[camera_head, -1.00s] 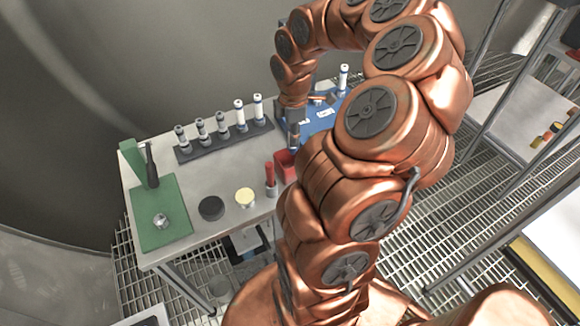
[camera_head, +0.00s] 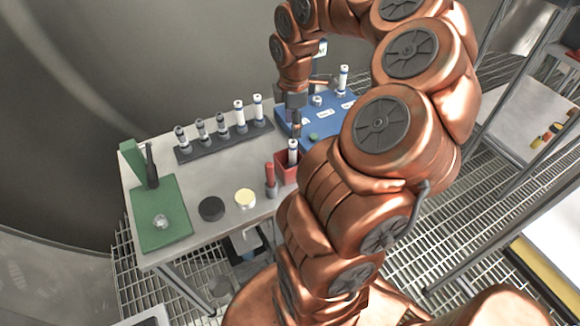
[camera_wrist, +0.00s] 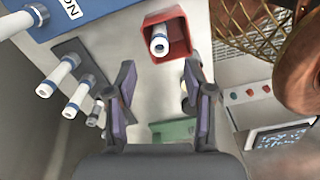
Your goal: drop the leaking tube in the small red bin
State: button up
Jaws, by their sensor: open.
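The small red bin (camera_head: 282,172) stands at the table's front edge, partly hidden behind my arm. A white tube with a blue band (camera_head: 293,146) stands in it, its top above the rim. In the wrist view the tube (camera_wrist: 160,40) is inside the bin (camera_wrist: 148,22), end toward the camera. I cannot see a leak. My gripper (camera_head: 297,132) is just above the tube. In the wrist view its two fingers (camera_wrist: 160,82) are spread wide and empty, apart from the tube.
A dark rack (camera_head: 228,143) holds several tubes. A blue case (camera_head: 322,121) with another upright tube (camera_head: 343,78) is behind the bin. A red-topped item (camera_head: 270,178), yellow disc (camera_head: 245,198), black disc (camera_head: 211,208) and green mat (camera_head: 165,232) are left of the bin.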

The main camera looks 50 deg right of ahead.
notch_tip(320, 180, up, 7)
jog(key=shift+r, duration=0.2)
dwell(0.4)
